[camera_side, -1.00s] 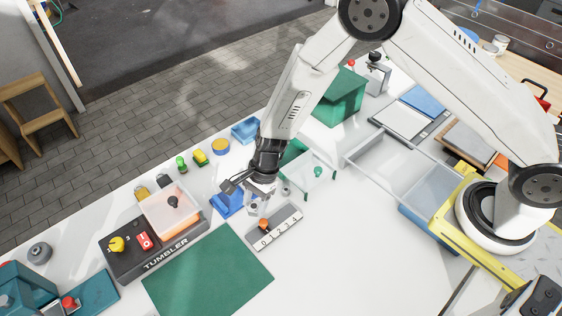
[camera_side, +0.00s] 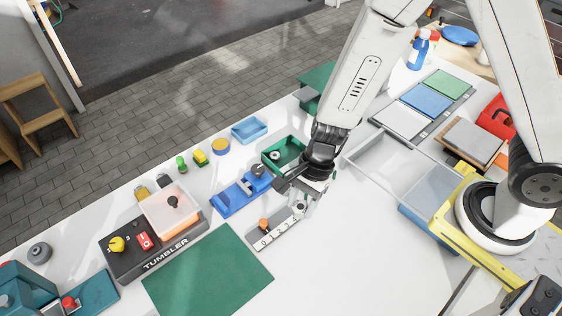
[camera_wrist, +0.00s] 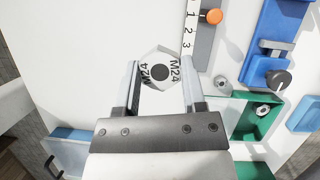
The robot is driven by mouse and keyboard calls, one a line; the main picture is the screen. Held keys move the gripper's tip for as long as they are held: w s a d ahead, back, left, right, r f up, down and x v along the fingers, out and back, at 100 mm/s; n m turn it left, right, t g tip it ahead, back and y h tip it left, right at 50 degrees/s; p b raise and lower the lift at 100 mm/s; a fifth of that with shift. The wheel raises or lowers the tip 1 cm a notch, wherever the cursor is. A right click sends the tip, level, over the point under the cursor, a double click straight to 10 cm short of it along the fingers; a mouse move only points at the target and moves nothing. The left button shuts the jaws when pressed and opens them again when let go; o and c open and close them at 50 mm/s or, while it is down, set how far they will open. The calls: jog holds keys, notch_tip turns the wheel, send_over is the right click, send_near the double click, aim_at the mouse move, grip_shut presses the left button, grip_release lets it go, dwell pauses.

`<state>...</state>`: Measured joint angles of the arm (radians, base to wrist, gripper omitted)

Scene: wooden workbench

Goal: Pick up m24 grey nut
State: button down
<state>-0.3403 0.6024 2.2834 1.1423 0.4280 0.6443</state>
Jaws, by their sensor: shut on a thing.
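The m24 grey nut (camera_wrist: 151,82) is a hexagonal nut with black M24 lettering. In the wrist view it sits between my gripper's (camera_wrist: 162,72) two fingertips, which are shut on its sides. In the side view my gripper (camera_side: 305,208) is beside the upper right end of the numbered grey scale, with the nut small and partly hidden by the fingers. I cannot tell whether the nut touches the bench.
The scale (camera_side: 275,233) with an orange knob lies close by. A green tray (camera_side: 296,163) holding a smaller nut and a blue vise (camera_side: 230,203) stand behind it. A clear bin (camera_side: 415,172) is at right. The white bench front is clear.

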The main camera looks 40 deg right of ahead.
jog(key=shift+s+d+r, duration=0.1)
jog(key=shift+s+d, duration=0.05)
jog(key=shift+s, duration=0.15)
